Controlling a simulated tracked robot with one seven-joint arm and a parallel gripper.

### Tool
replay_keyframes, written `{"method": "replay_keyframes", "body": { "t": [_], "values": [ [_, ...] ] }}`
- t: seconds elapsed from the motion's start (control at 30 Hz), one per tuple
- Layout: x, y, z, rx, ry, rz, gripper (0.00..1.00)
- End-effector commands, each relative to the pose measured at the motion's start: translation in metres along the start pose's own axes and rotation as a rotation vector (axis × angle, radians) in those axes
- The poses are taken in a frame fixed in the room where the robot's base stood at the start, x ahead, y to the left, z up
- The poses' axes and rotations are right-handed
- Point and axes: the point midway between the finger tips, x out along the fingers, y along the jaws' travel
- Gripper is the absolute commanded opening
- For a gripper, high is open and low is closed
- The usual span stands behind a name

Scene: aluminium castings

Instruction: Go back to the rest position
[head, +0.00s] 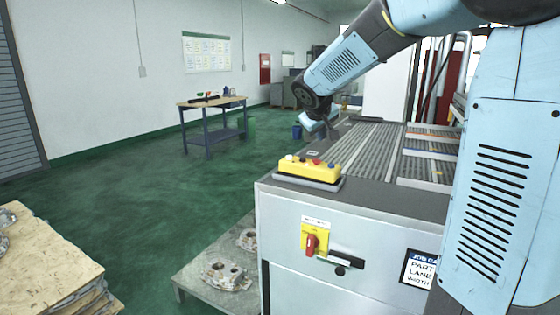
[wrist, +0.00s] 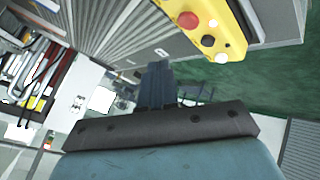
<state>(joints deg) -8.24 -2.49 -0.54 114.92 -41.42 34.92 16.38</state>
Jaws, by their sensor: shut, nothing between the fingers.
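My gripper (wrist: 157,72) shows in the wrist view with its dark fingers together and nothing between them. In the head view its end (head: 332,122) hangs from my bent blue arm, beyond the yellow button box and just left of the conveyor's far part. The yellow button box (head: 309,169) sits on the near left corner of the machine top. It also shows in the wrist view (wrist: 222,22), apart from the fingers, with red, black and white buttons.
The grey machine (head: 284,228) with its roller conveyor (head: 362,146) fills the centre right. Castings (head: 224,275) lie on a low platform (head: 196,268) beside it. A wooden stack (head: 45,262) is at the lower left, a workbench (head: 213,104) at the back. Green floor between is clear.

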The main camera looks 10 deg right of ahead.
Motion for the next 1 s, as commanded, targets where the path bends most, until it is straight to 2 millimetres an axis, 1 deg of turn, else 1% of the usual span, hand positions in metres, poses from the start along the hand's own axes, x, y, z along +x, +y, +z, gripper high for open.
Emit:
{"method": "replay_keyframes", "body": {
  "t": [0.03, 0.17, 0.2, 0.43, 0.57, 0.8, 0.9, 1.0],
  "values": [
    [-0.011, 0.004, 0.01, 0.018, -0.005, -0.004, 0.0],
    [-0.04, 0.008, 0.046, 0.076, -0.036, -0.029, 0.0],
    [-0.049, 0.008, 0.058, 0.095, -0.046, -0.04, 0.0],
    [-0.098, 0.001, 0.127, 0.198, -0.098, -0.108, 0.0],
    [-0.122, -0.01, 0.165, 0.251, -0.122, -0.154, 0.0],
    [-0.159, -0.039, 0.232, 0.34, -0.153, -0.25, 0.0],
    [-0.171, -0.052, 0.254, 0.369, -0.161, -0.288, 0.0],
    [-0.178, -0.062, 0.27, 0.389, -0.165, -0.319, 0.0]
  ]
}}
